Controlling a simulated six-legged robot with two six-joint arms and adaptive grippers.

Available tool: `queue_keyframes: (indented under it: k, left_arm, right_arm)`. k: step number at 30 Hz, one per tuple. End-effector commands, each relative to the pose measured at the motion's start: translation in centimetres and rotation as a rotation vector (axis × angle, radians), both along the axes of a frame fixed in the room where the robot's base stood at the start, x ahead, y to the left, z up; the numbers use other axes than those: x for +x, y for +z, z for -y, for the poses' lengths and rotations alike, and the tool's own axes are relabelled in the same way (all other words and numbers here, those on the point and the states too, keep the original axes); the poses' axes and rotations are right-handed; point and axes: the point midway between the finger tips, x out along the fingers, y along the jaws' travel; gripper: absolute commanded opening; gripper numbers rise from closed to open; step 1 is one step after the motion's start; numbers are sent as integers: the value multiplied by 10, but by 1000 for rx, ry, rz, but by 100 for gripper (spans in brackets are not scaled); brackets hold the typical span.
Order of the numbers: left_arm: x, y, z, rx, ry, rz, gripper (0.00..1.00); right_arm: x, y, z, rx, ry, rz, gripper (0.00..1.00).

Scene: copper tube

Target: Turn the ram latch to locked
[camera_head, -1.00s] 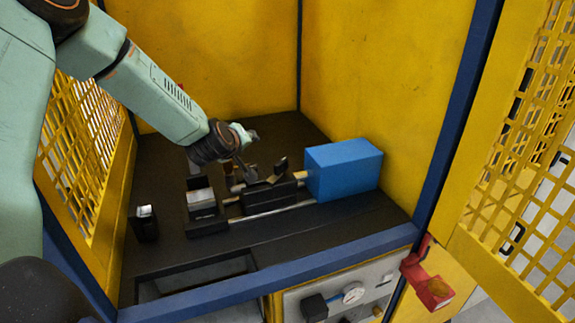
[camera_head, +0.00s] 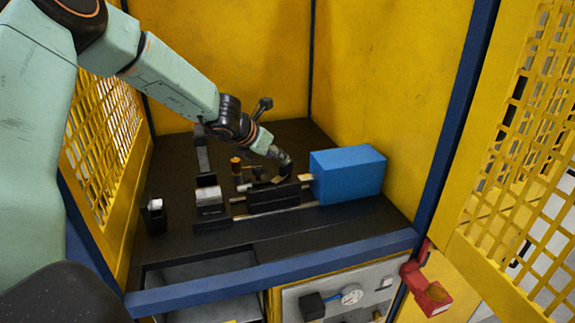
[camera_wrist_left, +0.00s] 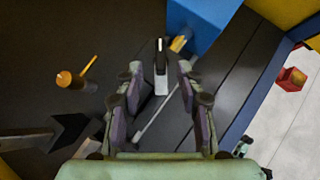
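The ram is a blue block (camera_head: 348,172) with rods running left to a black fixture (camera_head: 272,198). My left gripper (camera_head: 284,166) is at the fixture's right end, close to the blue block. In the left wrist view its fingers (camera_wrist_left: 159,75) are spread, with a small dark upright piece with a pale face (camera_wrist_left: 161,82) in line between them. This piece may be the latch lever; I cannot tell whether a finger touches it. In the head view the gripper largely hides that spot. My right gripper is not in view.
An orange-topped post (camera_head: 236,166) stands left of the gripper; it also shows in the left wrist view (camera_wrist_left: 66,79). A metal-topped block (camera_head: 209,199) and a small black block (camera_head: 154,216) are further left. Yellow walls and a blue front edge (camera_head: 290,270) enclose the bench.

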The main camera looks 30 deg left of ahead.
Motion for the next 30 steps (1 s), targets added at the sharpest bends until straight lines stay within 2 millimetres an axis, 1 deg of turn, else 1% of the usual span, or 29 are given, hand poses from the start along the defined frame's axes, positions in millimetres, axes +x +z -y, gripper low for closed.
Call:
queue_keyframes:
  k: [6,10,12,18,27,30]
  left_arm:
    - [20,-27,2,5,-1,-8,38]
    - [35,-41,4,5,-3,-6,38]
    - [40,-45,5,5,-1,-6,38]
    - [50,-53,8,2,-1,-3,38]
    - [51,-54,8,0,0,-3,38]
    - [51,-53,7,0,0,-3,29]
  right_arm:
    - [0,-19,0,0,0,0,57]
    - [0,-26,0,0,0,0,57]
    - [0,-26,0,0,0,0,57]
    - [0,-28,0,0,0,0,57]
    - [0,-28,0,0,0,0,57]
    - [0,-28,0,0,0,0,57]
